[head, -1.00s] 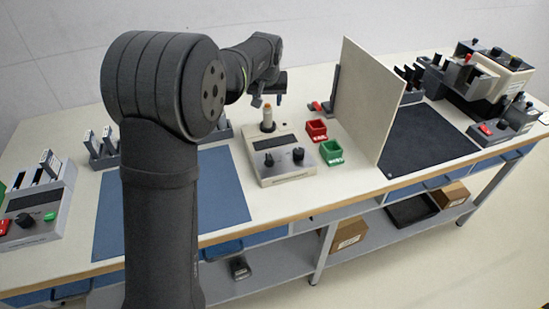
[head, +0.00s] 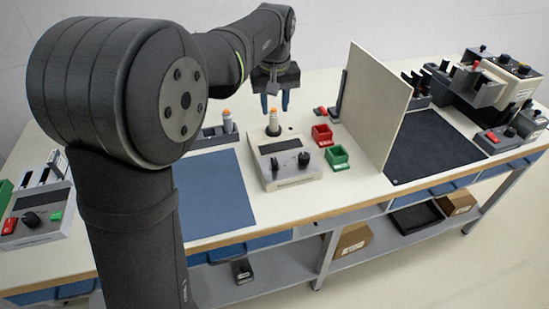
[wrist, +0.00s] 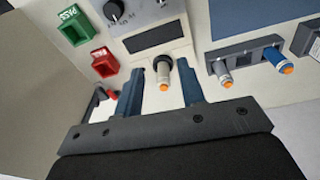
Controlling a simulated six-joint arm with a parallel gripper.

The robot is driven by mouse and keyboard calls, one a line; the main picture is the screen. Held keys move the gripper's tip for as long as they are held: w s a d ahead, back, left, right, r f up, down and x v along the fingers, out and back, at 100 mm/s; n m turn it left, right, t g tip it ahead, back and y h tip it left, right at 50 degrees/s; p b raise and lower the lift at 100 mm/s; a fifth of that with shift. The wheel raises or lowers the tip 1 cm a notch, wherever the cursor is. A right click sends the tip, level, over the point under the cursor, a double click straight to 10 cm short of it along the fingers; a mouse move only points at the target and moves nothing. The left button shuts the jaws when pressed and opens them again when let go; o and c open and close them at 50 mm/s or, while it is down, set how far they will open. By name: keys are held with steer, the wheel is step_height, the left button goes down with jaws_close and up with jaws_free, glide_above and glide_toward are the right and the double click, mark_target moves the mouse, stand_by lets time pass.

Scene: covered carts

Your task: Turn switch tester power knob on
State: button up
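The switch tester (head: 290,177) is a beige box with a dark display, two black knobs on its near part and a socket at the back. One knob (head: 276,164) is at left, the other (head: 304,159) at right; I cannot read which is power. An orange-tipped switch (head: 273,122) stands upright in the socket; it also shows in the wrist view (wrist: 164,74). My gripper (head: 274,104) is above the back of the tester, fingers pointing down, open and empty. In the wrist view my gripper's fingers (wrist: 160,68) appear either side of the switch, with no contact visible.
A red bin (head: 321,135) and a green bin (head: 337,158) stand right of the tester. A tall beige divider (head: 378,105) stands further right. A rack (wrist: 245,62) with orange-tipped switches is beside the tester. A blue mat (head: 215,190) lies clear at left.

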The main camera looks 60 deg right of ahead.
mark_target(275, 160)
steer(key=s+a+r+n+y, duration=0.1)
steer(key=s+a+r, duration=0.15)
steer(key=a, duration=0.25)
steer(key=shift+g, duration=0.3)
steer(key=f, duration=1.6)
steer(key=shift+w+d+f, duration=0.1)
steer(key=shift+d+f, duration=0.15)
steer(key=shift+f, duration=0.15)
jaws_close()
